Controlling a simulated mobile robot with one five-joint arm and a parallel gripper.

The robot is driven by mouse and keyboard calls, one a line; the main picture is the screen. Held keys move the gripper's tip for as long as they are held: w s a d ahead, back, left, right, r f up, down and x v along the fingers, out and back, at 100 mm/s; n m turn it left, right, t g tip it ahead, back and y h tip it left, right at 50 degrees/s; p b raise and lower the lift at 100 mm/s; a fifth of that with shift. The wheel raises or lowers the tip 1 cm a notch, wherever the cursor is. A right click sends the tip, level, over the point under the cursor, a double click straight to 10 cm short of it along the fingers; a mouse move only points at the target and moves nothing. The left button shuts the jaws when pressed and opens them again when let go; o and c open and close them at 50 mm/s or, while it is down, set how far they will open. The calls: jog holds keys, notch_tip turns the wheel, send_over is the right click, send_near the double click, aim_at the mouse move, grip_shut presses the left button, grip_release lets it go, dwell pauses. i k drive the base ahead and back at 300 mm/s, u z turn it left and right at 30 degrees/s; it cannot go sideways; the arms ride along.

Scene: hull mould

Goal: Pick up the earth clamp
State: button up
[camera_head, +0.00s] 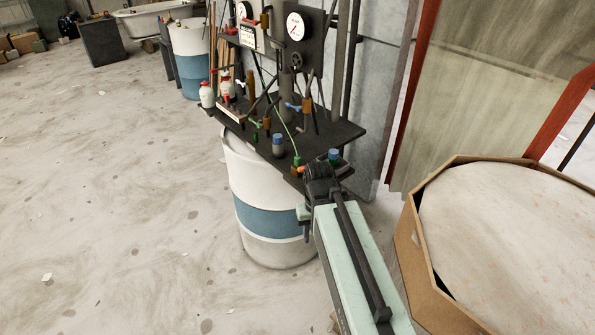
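My mint-green arm reaches up from the bottom right to a black board on a white and blue drum. My gripper (318,170) is at the board's near right corner, mostly hidden behind the dark wrist; its fingers cannot be made out. No earth clamp can be named with certainty. A small green piece (297,160) on a thin green cable lies just left of my gripper and may be it. An orange piece (297,170) shows right beside the wrist; I cannot tell whether it is held or part of something else.
The black board (345,132) is crowded with bottles, upright rods and a gauge panel (298,27). Blue-capped jars (278,145) stand near its front edge. The drum (265,205) is below. A large octagonal carton (408,235) stands at right. The floor at left is open.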

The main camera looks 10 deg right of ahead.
aim_at(296, 160)
jog(key=u, duration=1.05)
jog(key=i, duration=0.45)
jog(key=u, duration=1)
